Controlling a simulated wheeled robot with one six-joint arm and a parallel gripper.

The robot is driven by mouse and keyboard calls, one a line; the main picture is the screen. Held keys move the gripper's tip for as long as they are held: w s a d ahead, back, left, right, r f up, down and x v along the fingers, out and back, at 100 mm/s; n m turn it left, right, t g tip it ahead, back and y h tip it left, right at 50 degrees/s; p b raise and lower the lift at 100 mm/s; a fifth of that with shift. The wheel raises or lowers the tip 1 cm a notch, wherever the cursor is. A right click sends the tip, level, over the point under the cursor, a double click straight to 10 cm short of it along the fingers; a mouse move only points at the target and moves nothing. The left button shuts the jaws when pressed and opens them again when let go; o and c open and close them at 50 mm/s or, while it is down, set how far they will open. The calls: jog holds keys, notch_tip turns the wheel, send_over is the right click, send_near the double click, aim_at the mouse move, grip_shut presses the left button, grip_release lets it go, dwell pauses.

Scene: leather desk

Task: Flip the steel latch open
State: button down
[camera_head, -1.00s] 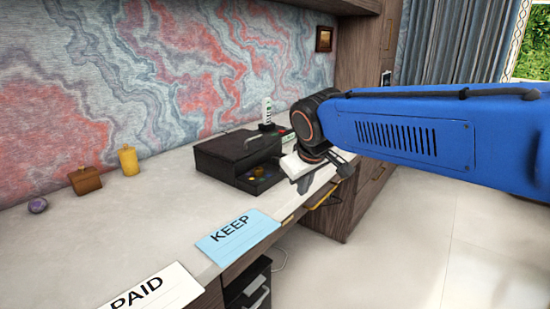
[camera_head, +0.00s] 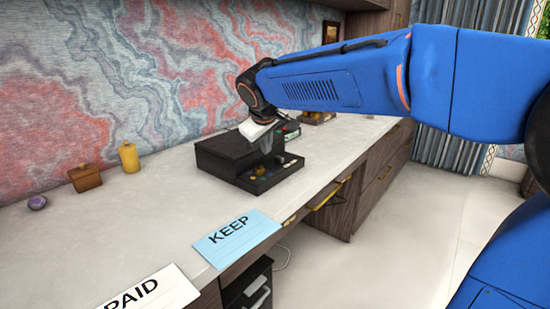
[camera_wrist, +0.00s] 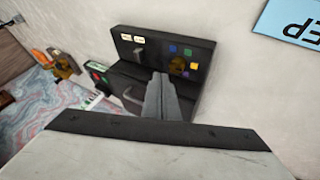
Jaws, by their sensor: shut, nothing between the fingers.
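A dark box (camera_head: 222,155) with a shallow front tray (camera_head: 270,179) stands on the pale desk; it also shows in the wrist view (camera_wrist: 129,81). A curved grey metal piece (camera_wrist: 126,96), which looks like the steel latch, shows on the box just left of my fingers. I cannot tell whether they touch it. In the head view my gripper hides this piece. My gripper (camera_head: 266,146) is over the box near its front edge. In the wrist view my gripper (camera_wrist: 160,78) has its fingers together and holds nothing.
The tray holds small coloured pieces (camera_wrist: 187,52). A blue KEEP card (camera_head: 237,238) and a white PAID card (camera_head: 160,289) lie at the desk's front edge. A yellow jar (camera_head: 129,157), a brown box (camera_head: 85,177) and a purple ball (camera_head: 37,202) stand at left. The desk between is clear.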

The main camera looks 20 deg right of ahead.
aim_at(283, 163)
jog(key=x, duration=0.9)
jog(key=shift+w+f, duration=0.1)
jog(key=shift+f, duration=0.1)
jog(key=shift+w+d+f, duration=0.25)
jog(key=shift+w+d, duration=0.7)
jog(key=shift+d, duration=0.25)
jog(key=shift+w+d, duration=0.4)
jog(key=shift+d, duration=0.05)
jog(key=shift+w+d, duration=0.65)
jog(key=shift+d, duration=0.3)
jog(key=shift+w+d, duration=0.65)
jog(key=shift+d, duration=0.25)
